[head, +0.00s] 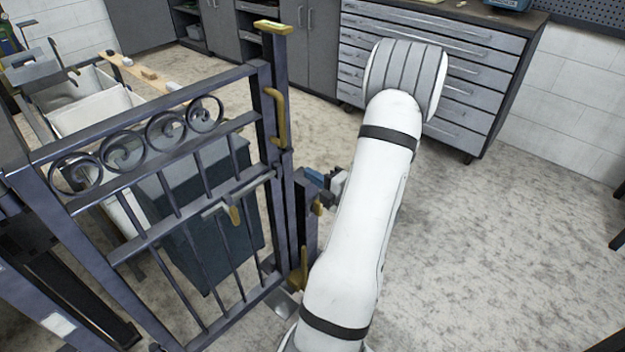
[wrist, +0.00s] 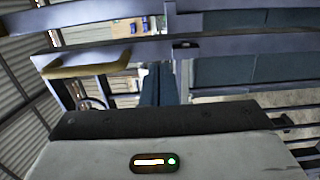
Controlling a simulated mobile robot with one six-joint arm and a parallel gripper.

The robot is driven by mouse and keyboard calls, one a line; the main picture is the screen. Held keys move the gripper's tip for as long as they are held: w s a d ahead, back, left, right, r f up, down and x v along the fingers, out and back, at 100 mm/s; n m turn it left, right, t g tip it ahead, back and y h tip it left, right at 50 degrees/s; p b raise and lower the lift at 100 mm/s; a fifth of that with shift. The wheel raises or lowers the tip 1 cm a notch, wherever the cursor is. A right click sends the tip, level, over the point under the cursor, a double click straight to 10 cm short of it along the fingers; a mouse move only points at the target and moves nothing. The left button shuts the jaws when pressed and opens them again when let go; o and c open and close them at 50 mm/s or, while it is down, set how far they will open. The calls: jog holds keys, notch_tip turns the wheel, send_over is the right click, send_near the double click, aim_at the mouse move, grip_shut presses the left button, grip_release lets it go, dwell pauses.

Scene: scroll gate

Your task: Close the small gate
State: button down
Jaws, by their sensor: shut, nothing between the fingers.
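The small gate (head: 150,231) is a dark metal leaf with upright bars, a row of scrolls near the top and a brass pull handle (head: 277,118) at its right end. A dark post with a brass cap (head: 273,27) stands at that end. I cannot tell whether the leaf is latched there. My gripper (head: 318,178) is shut and empty, just right of the post, partly hidden behind my white arm. Whether it touches the gate is unclear. The wrist view shows dark rails and the brass handle (wrist: 88,66) close by; my fingertips do not show clearly there.
A dark bin (head: 205,215) stands behind the gate bars. A white tub (head: 95,110) and a wooden board (head: 140,75) are at the upper left. A grey drawer cabinet (head: 480,75) stands at the back. The floor (head: 480,250) to the right is clear.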

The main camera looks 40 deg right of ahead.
jog(key=w+b, duration=0.1)
jog(key=w, duration=0.9)
jog(key=shift+a, duration=0.15)
jog(key=shift+w, duration=0.15)
